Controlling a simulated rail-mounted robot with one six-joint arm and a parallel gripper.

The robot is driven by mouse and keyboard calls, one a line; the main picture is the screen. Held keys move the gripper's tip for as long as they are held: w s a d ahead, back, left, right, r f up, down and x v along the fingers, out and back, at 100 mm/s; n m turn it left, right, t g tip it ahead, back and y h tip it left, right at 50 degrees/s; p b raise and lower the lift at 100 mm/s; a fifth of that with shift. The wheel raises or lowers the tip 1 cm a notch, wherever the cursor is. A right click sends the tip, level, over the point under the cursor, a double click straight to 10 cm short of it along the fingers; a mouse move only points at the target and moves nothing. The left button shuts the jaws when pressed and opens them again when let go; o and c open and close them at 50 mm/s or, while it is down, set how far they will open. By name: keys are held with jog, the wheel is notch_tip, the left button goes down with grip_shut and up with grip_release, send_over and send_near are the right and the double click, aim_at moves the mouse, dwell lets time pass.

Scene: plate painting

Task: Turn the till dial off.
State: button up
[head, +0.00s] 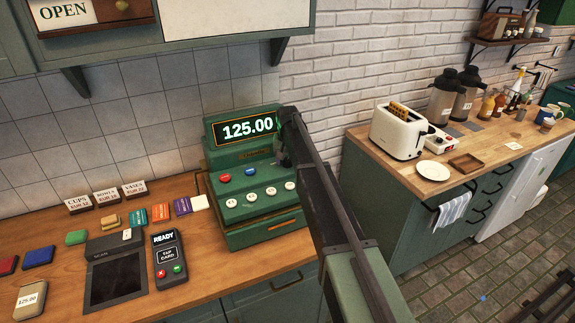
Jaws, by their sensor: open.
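The green till (227,207) stands on the wooden counter and its lit display (248,130) reads 125.00. Its sloped front carries a blue button, a red button and several round white keys. A till dial cannot be made out; my arm covers the till's right side. My gripper (284,158) is open at the upper right of the till, just below the display's right end. It is small and dark here, and whether it touches the till cannot be told.
A card reader (168,260) and a dark scan pad (117,283) lie left of the till. Price signs (107,196) and coloured cards stand behind them. To the right, another counter holds a toaster (398,131), a white plate (437,171) and flasks.

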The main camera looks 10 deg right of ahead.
jog(key=shift+c, duration=0.5)
jog(key=c, duration=0.8)
jog(key=shift+n, duration=0.3)
jog(key=n, duration=0.8)
jog(key=shift+n, duration=0.4)
jog(key=n, duration=0.4)
jog(key=shift+n, duration=2.2)
